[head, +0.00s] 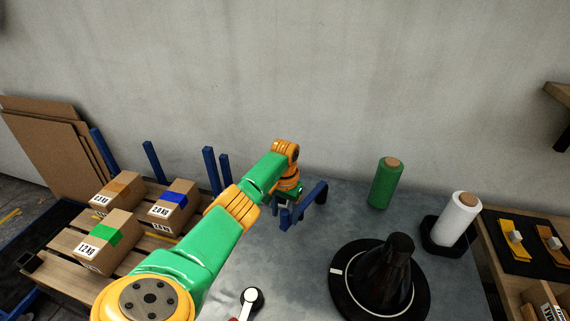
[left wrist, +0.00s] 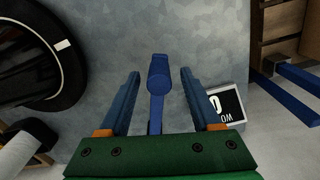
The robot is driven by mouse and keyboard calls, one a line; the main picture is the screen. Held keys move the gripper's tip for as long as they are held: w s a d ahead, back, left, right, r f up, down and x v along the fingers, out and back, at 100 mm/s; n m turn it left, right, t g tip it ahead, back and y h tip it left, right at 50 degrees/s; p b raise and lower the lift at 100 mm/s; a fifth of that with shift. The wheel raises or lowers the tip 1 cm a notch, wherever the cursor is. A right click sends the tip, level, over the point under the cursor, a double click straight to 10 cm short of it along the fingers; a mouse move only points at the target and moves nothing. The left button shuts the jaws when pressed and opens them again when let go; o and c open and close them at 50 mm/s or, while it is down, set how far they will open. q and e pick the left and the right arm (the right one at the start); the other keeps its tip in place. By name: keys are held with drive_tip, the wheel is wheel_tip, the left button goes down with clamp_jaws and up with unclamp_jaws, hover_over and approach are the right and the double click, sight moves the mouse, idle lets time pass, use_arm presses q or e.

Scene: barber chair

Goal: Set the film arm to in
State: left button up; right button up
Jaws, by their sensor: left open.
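The film arm appears to be the blue bar (head: 316,192) with a bent-down end, over the grey table beside my left gripper in the head view. My right gripper is not in view.
A black turntable (head: 342,292) carries a dark cone-shaped load (head: 388,272). A black-and-white placard (left wrist: 227,104) lies beside the right finger. Labelled cartons (head: 110,240) sit on a pallet at left.

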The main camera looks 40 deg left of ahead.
use_arm(q)
drive_tip(key=shift+s+r, duration=0.1)
clamp_jaws()
idle(1.2)
